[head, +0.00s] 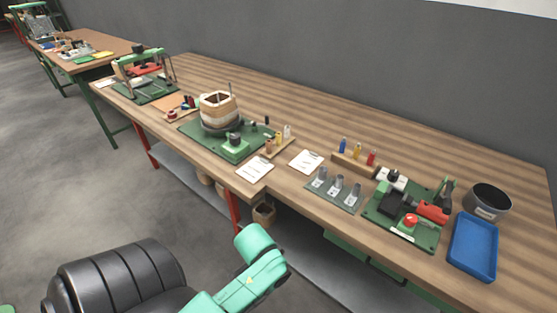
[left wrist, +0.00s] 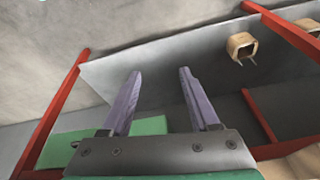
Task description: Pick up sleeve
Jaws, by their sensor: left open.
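My left gripper (left wrist: 160,71) is open and empty in the left wrist view, its two purple-grey fingers pointing toward a grey shelf. A tan, hollow, square sleeve (left wrist: 241,46) lies on that shelf, up and right of the fingertips and apart from them. Part of a second tan piece (left wrist: 309,25) shows at the right edge. In the head view, a tan sleeve (head: 264,212) shows below the bench edge, with smaller tan pieces (head: 205,179) further left, partly hidden by the bench. My left gripper and right gripper are outside the head view.
The wooden bench (head: 330,135) carries a wound coil (head: 218,110) on a green fixture, metal cups (head: 337,187), a blue tray (head: 473,247) and a dark pot (head: 487,201). Red legs (left wrist: 57,115) frame the lower shelf (left wrist: 150,62). A green panel (left wrist: 70,147) lies low left.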

